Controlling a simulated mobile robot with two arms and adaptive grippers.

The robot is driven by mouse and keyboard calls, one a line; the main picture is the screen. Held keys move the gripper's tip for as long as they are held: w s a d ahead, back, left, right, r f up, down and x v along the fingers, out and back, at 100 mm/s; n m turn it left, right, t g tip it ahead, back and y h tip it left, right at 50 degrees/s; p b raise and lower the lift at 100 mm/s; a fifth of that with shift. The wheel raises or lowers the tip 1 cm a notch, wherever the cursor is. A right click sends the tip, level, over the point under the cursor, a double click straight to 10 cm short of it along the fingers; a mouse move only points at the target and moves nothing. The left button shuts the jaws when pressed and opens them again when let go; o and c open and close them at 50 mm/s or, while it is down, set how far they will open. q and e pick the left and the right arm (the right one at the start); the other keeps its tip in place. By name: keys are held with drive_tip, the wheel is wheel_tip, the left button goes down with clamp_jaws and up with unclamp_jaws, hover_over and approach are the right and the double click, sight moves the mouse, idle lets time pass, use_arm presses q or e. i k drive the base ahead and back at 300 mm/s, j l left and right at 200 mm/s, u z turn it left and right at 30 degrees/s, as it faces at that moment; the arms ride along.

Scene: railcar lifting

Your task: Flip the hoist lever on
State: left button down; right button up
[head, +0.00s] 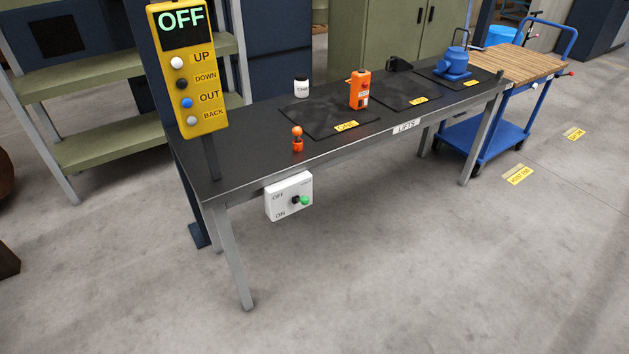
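The hoist switch box (278,201) is a white box on the front edge of the table near its left end. It is marked OFF at the top and ON at the bottom. Its lever has a green knob (305,200) on a black pivot and sticks out toward the right. I cannot tell its exact setting from this angle. The yellow control panel (203,113) on a post shows OFF on its display, above the UP, DOWN, OUT and BACK buttons. Neither of my grippers is in view.
The black table (240,150) carries a small orange knobbed object (297,142), a white jar (301,87), an orange device (360,90) and a blue object (455,66). A blue cart (490,140) stands at right. The floor in front is clear.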

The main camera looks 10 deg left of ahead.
sight(304, 199)
drive_tip(key=i+l+u, duration=0.15)
drive_tip(key=i, duration=0.35)
drive_tip(key=i+l+u, duration=0.2)
drive_tip(key=i+l, duration=0.2)
drive_tip(key=i, duration=0.05)
